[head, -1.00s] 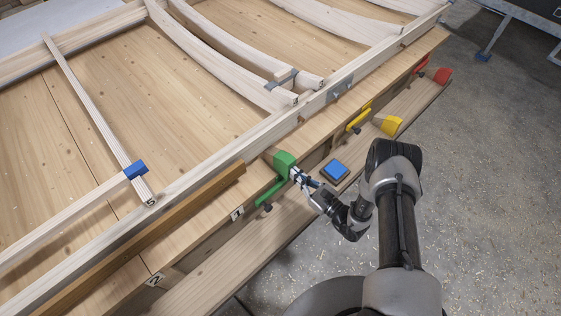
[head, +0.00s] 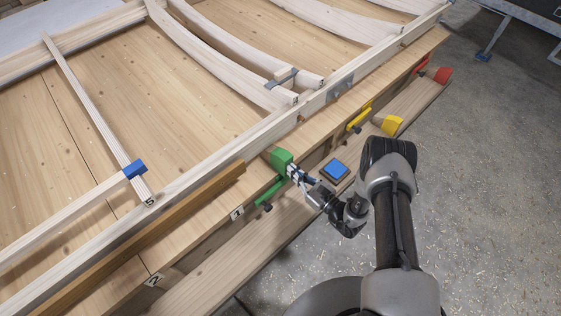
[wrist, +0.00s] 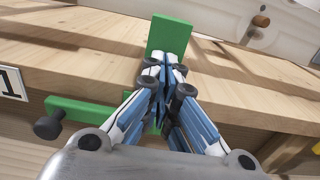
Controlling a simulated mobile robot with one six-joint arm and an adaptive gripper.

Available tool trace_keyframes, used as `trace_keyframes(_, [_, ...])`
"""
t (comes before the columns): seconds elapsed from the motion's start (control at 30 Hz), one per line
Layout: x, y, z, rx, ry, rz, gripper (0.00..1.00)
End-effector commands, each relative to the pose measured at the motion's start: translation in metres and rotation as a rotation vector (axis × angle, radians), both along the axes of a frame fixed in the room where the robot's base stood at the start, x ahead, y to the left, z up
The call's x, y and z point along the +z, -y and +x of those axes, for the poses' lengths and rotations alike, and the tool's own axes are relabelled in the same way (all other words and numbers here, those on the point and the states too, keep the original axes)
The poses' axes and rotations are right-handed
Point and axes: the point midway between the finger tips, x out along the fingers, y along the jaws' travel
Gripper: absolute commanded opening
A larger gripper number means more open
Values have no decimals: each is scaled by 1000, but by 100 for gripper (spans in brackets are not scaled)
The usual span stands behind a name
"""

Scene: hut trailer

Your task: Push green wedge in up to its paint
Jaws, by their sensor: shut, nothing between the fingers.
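The green wedge (head: 281,158) sits at the bench's front edge, with its green end showing in the head view. In the wrist view its green block (wrist: 170,33) stands just beyond my fingertips. My gripper (head: 293,173) is shut and empty, with its fingertips at the wedge's near face; they appear to touch it. In the wrist view the closed fingers (wrist: 166,68) cover the wedge's lower part. The edge of the paint and any gap there are hidden from me.
A green bar with a dark knob (wrist: 95,112) is just left of my fingers. A blue block (head: 335,170) lies to the right on the lower plank (head: 225,258). The yellow wedge (head: 392,125) and red wedge (head: 443,75) are farther along the edge.

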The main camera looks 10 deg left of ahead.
Motion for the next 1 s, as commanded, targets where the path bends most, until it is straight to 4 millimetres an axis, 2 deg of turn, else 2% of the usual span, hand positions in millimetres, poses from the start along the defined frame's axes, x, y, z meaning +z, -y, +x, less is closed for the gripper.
trace_keyframes(0.8, [-1,-20,15,1,0,-1,0])
trace_keyframes(1.0, [0,-17,14,-1,-1,-1,0])
